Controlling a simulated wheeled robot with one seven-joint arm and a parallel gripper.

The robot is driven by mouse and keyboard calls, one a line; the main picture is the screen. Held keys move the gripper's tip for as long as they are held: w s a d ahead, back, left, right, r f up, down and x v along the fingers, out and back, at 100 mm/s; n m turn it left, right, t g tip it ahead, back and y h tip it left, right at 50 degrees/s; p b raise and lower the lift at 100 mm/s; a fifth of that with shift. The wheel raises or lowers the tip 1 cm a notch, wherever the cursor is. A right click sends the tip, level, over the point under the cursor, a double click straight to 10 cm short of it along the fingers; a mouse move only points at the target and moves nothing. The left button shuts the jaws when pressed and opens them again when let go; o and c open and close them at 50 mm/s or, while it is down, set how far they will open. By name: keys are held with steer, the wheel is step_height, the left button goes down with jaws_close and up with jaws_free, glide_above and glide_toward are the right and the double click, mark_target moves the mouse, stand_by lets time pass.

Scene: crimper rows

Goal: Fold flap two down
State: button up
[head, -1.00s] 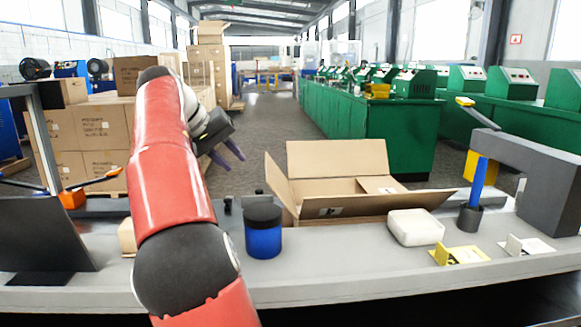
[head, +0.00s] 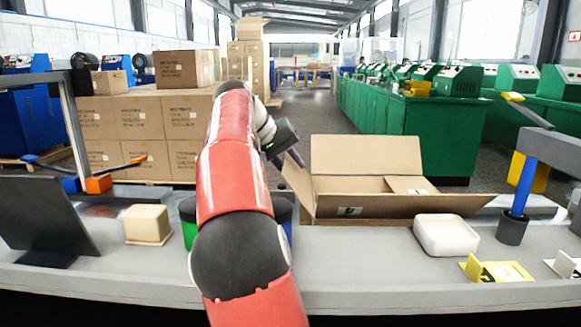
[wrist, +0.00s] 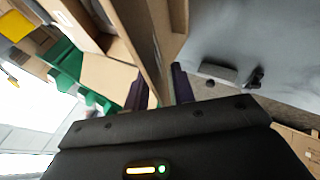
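An open cardboard box (head: 360,204) stands on the grey bench. My gripper (head: 296,158) is at the top of the left flap. In the wrist view, the dark purple fingers of my gripper (wrist: 160,88) are apart, with a cardboard panel (wrist: 152,45) running between them. I cannot tell whether they touch it. Which flap counts as two is not marked.
A white rounded block (head: 445,235), a blue-handled tool in a dark cup (head: 512,229) and a yellow card holder (head: 495,270) are right of the box front. A beige block (head: 146,223) stands left. My arm partly hides green and blue jars.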

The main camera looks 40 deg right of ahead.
jaws_close()
stand_by(1.4)
